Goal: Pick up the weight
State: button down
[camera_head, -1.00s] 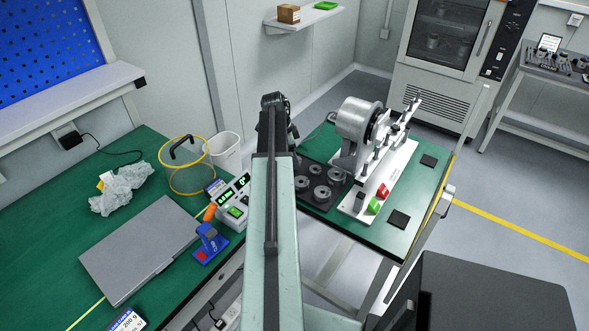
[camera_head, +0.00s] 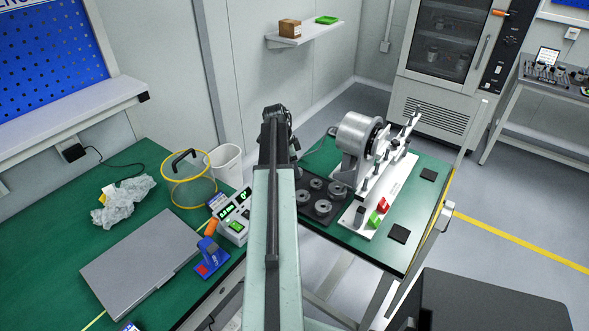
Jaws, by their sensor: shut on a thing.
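Several grey round weights (camera_head: 337,190) sit in a black tray (camera_head: 308,216) on the green bench at the centre, just right of my arm. My arm reaches forward up the middle of the view, and my gripper (camera_head: 290,140) is at its dark far end, close to the tray's left side. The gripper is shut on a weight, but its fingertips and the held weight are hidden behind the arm. I cannot tell how high it is held.
A machine with a metal drum (camera_head: 356,134) stands right of the tray, with red and green buttons. Open floor lies to the right.

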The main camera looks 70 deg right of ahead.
notch_tip(320, 180, up, 3)
jog(key=shift+r+p, duration=0.1)
jog(key=shift+p, duration=1)
jog(key=s+a, duration=0.3)
jog(key=a, duration=0.1)
jog(key=s+a, duration=0.3)
jog(key=a, duration=0.1)
jog(key=s+a, duration=0.3)
jog(key=a, duration=0.2)
jog(key=shift+s+r+p, duration=0.25)
jog(key=shift+r+p, duration=0.05)
